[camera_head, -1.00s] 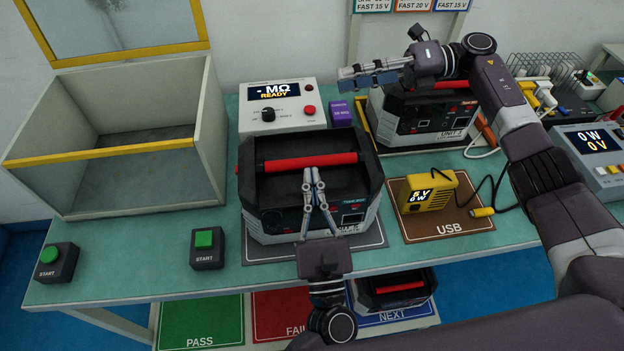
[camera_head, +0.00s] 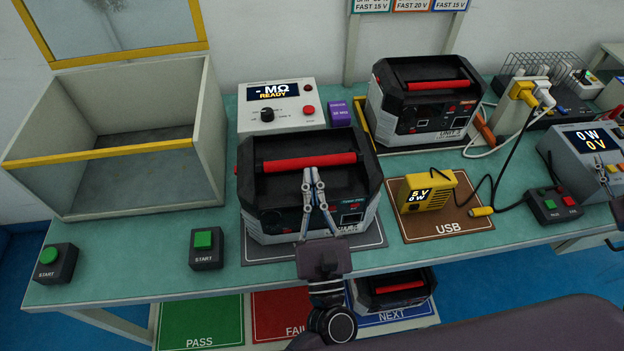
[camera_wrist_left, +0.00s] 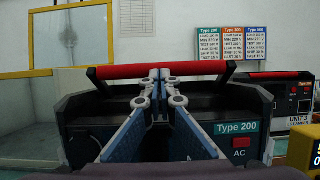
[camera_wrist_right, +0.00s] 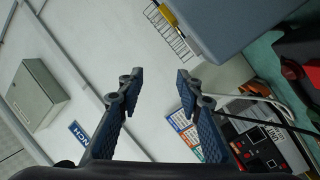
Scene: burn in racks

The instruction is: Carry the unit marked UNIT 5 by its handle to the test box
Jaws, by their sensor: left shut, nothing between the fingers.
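A black and grey unit with a red handle (camera_head: 309,162) stands on a dark mat at the middle of the bench; my left gripper partly covers its front label, so I cannot read its number. The left wrist view shows "Type 200" on this unit (camera_wrist_left: 237,129). My left gripper (camera_head: 313,171) is shut and empty. Its fingertips (camera_wrist_left: 160,75) are in front of the handle's middle, overlapping it in view; contact is unclear. The open test box (camera_head: 112,153) with a yellow front edge stands at the left. My right gripper (camera_wrist_right: 158,77) is open and empty, seen in its wrist view.
Another unit, marked UNIT 3 (camera_head: 425,105), stands behind right. A yellow USB meter (camera_head: 428,190) sits right of the middle unit. A meter reading READY (camera_head: 281,108) is behind. Two green START buttons (camera_head: 204,240) (camera_head: 49,255) are at the front left. Another unit (camera_head: 395,290) is below.

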